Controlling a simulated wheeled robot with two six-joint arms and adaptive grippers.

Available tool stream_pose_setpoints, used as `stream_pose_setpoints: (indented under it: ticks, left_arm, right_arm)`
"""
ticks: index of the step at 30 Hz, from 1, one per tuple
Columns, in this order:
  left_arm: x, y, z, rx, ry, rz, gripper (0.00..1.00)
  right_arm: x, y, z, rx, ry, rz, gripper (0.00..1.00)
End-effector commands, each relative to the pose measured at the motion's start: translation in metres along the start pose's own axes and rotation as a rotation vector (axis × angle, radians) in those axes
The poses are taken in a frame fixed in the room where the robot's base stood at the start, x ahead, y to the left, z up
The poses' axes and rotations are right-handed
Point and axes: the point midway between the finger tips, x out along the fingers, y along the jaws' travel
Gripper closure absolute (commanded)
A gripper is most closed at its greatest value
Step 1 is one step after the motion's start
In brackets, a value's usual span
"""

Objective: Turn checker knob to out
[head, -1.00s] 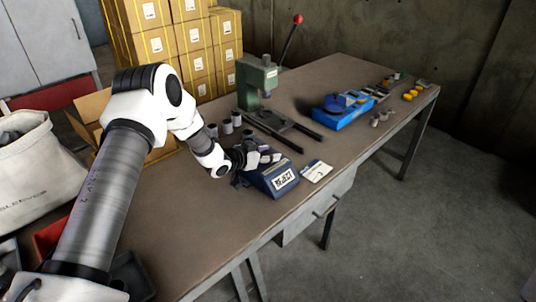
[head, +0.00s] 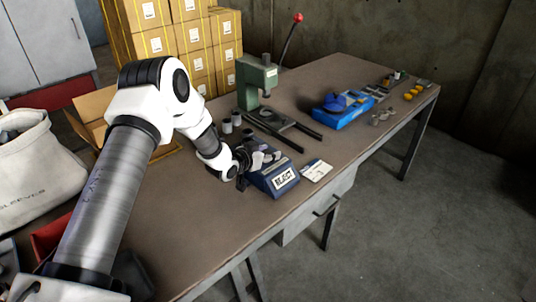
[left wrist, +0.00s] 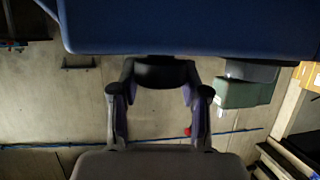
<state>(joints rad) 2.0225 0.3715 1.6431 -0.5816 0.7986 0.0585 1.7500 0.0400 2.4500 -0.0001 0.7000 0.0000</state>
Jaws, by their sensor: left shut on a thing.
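The checker is a dark blue box (head: 273,184) with a white label on its sloped front, standing near the front edge of the bench. Its blue body (left wrist: 190,27) fills the top of the left wrist view. A dark round knob (left wrist: 162,72) sits just below that body, between my left fingers. My left gripper (head: 262,158) is at the checker's upper side, shut on the knob; it also shows in the left wrist view (left wrist: 160,100). In the head view the gripper hides the knob. I cannot read the knob's setting. My right gripper is not in view.
A green press (head: 256,82) with a red-tipped lever stands behind the checker. Grey cylinders (head: 227,126) stand beside my left wrist. A white card (head: 316,170) lies right of the checker. A blue tray (head: 342,113) is farther right. Bench between is mostly clear.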

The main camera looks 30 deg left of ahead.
Motion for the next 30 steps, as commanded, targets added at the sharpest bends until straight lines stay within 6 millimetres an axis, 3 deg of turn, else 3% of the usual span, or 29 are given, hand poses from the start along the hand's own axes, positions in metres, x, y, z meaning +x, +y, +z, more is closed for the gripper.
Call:
stream_pose_setpoints:
  ticks: [1,12,30]
  left_arm:
    - [0.001,0.003,0.008,-0.014,-0.013,-0.027,0.89]
    - [0.001,0.004,0.007,-0.137,-0.015,-0.336,0.89]
    - [0.001,0.003,0.006,-0.336,-0.015,-0.816,0.89]
  right_arm:
    - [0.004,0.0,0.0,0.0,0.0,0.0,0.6]
    - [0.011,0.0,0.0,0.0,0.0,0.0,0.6]
    - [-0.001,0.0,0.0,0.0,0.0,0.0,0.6]
